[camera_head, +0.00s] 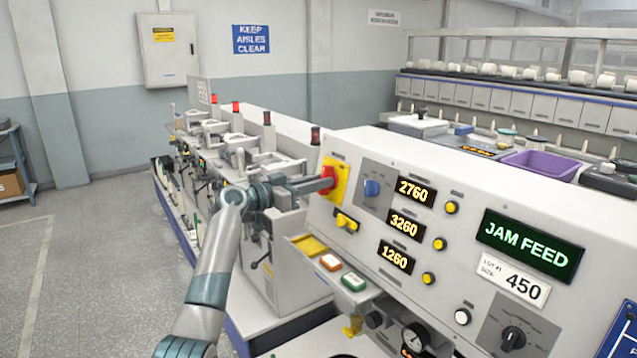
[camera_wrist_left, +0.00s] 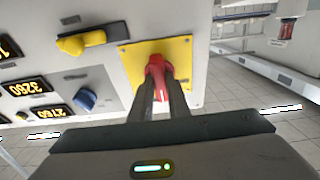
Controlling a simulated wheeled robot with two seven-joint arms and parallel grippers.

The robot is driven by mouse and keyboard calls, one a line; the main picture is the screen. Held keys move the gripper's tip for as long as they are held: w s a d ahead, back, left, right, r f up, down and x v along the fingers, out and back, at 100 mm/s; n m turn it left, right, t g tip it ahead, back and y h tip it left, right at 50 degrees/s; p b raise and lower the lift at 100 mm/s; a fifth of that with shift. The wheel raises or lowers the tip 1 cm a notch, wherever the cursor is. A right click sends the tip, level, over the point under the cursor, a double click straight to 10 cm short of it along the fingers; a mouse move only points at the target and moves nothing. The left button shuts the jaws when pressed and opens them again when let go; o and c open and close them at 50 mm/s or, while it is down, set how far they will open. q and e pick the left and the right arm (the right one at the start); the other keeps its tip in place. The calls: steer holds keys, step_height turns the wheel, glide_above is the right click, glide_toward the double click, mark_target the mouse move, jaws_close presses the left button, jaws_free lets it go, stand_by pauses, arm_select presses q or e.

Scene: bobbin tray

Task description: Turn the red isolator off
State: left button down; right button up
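The red isolator (camera_head: 329,174) is a red rotary handle on a yellow square plate (camera_head: 342,184) at the left end of the white machine panel. My left gripper (camera_head: 322,184) reaches it from the left. In the left wrist view the red handle (camera_wrist_left: 157,70) sits between the tips of the two dark fingers (camera_wrist_left: 161,88), on its yellow plate (camera_wrist_left: 184,55). The fingers look closed against its sides and partly hide it. My right gripper is not in view.
A blue knob (camera_head: 372,188) is just right of the isolator, and a yellow switch (camera_head: 346,222) is below it. A ledge with red and green buttons (camera_head: 353,282) juts out lower down. The display (camera_head: 529,244) reads JAM FEED. Open floor (camera_head: 100,255) lies left.

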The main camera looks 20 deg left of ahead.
arm_select(q)
steer(key=shift+n, duration=0.5)
steer(key=shift+n+t+y+p, duration=0.3)
steer(key=shift+n+p, duration=0.15)
steer(key=shift+n, duration=0.65)
steer(key=shift+d+r+n+y+p, duration=0.15)
steer(key=shift+n+y+p, duration=0.3)
steer(key=shift+n, duration=0.55)
steer(key=n+p, duration=0.3)
steer(key=n+y+p, duration=0.1)
steer(key=n+p, duration=0.2)
steer(key=n+y+p, duration=0.1)
steer(key=n+p, duration=0.2)
steer(key=shift+s+r, duration=0.1)
steer(key=shift+r, duration=0.15)
steer(key=shift+n+y+p, duration=0.25)
steer(key=shift+n+p, duration=0.35)
steer(key=shift+n, duration=0.1)
steer(key=shift+f+n+p, duration=0.1)
steer(key=shift+n+p, duration=0.25)
steer(key=shift+n, duration=0.45)
steer(key=shift+f+n+g+y, duration=0.1)
steer(key=shift+n+g+y, duration=0.35)
steer(key=shift+n, duration=1.05)
